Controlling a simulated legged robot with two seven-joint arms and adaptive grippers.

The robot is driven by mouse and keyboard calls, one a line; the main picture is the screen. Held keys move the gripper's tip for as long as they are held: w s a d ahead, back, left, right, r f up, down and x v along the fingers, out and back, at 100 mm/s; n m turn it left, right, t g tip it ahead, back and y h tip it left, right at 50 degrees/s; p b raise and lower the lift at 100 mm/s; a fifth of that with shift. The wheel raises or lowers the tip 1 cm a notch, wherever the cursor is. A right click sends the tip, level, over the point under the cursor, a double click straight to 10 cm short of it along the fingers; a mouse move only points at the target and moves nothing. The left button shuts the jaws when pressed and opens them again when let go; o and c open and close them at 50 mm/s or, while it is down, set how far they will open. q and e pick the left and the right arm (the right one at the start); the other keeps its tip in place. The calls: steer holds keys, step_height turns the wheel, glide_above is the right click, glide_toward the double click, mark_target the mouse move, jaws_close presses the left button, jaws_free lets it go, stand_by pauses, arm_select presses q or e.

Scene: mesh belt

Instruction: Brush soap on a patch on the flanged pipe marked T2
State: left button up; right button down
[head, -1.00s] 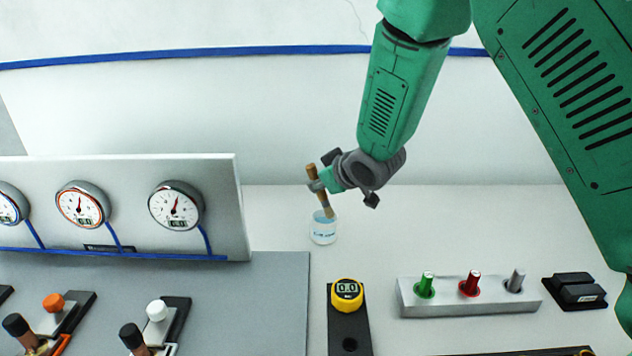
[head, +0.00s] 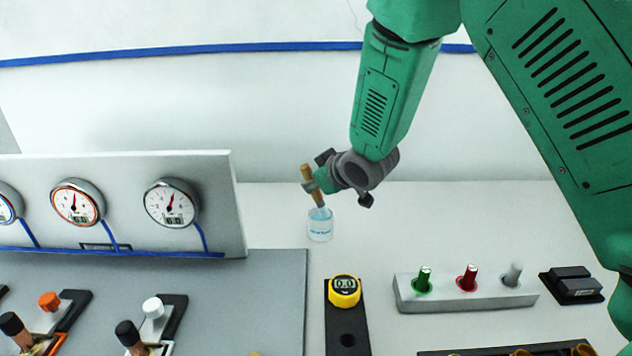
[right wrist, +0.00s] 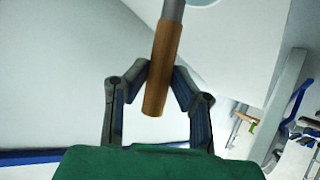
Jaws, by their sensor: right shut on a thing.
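My right gripper (head: 315,183) is shut on the wooden handle of a brush (head: 309,177). In the right wrist view the brown handle (right wrist: 163,70) sits between the two dark fingers. The brush is slightly tilted, its lower end in or at the mouth of a small clear labelled cup (head: 320,229); the bristles are hard to make out. The cup stands on the white table right of the gauge panel. No pipe marked T2 can be made out. My left gripper is not in view.
A yellow digital gauge (head: 344,291), a block with green, red and grey pegs (head: 465,293), and a black block (head: 572,285) stand in front and right.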

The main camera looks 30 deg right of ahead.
steer(key=shift+a+r, duration=0.1)
steer(key=shift+a, duration=0.55)
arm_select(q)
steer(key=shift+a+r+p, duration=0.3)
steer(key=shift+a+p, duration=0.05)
arm_select(e)
steer(key=shift+d+f, duration=0.2)
steer(key=shift+d, duration=0.1)
stand_by(1.3)
